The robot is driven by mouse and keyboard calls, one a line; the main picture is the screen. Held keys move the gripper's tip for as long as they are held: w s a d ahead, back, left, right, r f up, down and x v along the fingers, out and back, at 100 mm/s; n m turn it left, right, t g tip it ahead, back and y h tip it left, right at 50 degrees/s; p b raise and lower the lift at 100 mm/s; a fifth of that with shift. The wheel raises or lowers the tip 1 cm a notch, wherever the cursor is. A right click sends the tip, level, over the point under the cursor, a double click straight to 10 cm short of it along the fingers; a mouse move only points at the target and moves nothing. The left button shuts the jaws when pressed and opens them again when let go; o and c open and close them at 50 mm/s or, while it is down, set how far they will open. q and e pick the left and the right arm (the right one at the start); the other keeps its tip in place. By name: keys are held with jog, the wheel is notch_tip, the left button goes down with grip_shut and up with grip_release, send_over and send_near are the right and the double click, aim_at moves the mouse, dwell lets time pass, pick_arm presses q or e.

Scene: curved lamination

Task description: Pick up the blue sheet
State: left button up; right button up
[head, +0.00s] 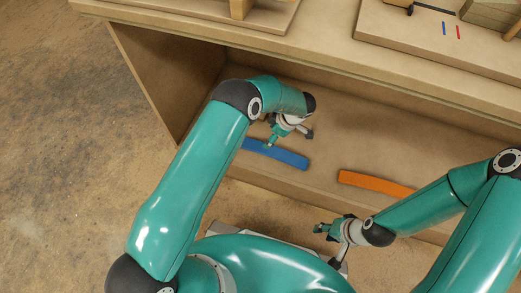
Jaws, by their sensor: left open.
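The blue sheet (283,156) is a narrow, slightly curved strip lying on the lower shelf. My right gripper (322,230) is in front of the shelf, low and away from the sheet. Its fingers are too small to read.
An orange sheet (372,184) lies on the shelf to the right, partly behind my right arm. The worktop (310,45) overhangs the shelf at the back. Small blue and red pieces lie on a board (385,22) at upper right. The shelf between the sheets is clear.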

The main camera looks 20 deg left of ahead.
pick_arm(q)
jog(key=b+x, duration=0.1)
jog(key=x, duration=0.5)
jog(key=b+x, duration=0.1)
jog(key=x, duration=0.1)
jog(key=b+x, duration=0.2)
jog(key=x, duration=0.1)
jog(key=shift+s+d+f, duration=0.15)
jog(key=shift+s+d, duration=0.05)
jog(key=c, duration=1.3)
jog(key=shift+o, duration=0.2)
